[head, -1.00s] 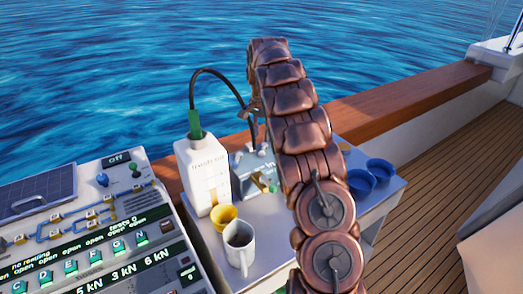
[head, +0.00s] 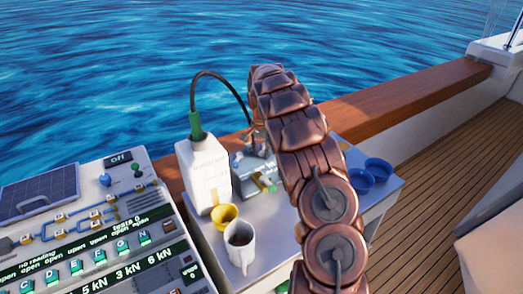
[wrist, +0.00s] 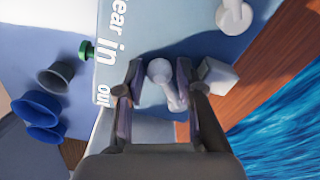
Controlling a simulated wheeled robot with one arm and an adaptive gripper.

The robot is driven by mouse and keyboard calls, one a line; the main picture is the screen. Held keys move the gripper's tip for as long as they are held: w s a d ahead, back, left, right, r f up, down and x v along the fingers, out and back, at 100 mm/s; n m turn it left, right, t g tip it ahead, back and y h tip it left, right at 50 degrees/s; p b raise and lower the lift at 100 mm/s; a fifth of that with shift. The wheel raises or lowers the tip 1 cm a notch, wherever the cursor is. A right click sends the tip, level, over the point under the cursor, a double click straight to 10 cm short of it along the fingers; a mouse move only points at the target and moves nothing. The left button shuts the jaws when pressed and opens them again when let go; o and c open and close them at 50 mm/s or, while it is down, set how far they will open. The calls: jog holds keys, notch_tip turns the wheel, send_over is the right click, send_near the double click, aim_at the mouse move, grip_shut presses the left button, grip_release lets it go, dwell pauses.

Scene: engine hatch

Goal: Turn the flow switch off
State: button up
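In the wrist view the panel (wrist: 205,30) carries white lettering that reads "ear", "in" and "out". A pale grey lever with a rounded end (wrist: 159,70) stands on it. It looks like a switch, but I see no label naming it as the flow switch. My gripper (wrist: 159,68) is open, with one finger on each side of this lever. I cannot tell whether either finger touches it. In the head view my arm and gripper (head: 258,140) partly hide the panel.
A white bottle (head: 205,172) with a black hose (head: 228,80), a yellow cup (head: 224,214), a white mug (head: 240,246) and blue bowls (head: 378,168) stand nearby. A control console (head: 100,230) with an "Off" display is at left. A wooden rail (head: 390,100) runs behind.

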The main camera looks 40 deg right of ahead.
aim_at(272, 155)
grip_shut()
jog(key=shift+d+f+n+b, duration=0.1)
jog(key=shift+n+b, duration=0.2)
jog(key=shift+b, duration=0.15)
jog(key=shift+s+d+f+n+b, duration=0.1)
jog(key=shift+s+d+n+b, duration=0.1)
jog(key=shift+n+b, duration=0.45)
jog(key=n+b, duration=0.1)
jog(key=d+n+b, duration=0.1)
jog(key=n+b, duration=0.1)
jog(key=shift+s, duration=0.4)
jog(key=shift+s+d+r+n+b, duration=0.15)
jog(key=shift+d+n+b, duration=0.45)
jog(key=shift+n, duration=0.4)
jog(key=shift+s+d+r+n+b, duration=0.15)
jog(key=shift+d+n+b, duration=0.4)
jog(key=shift+n, duration=0.4)
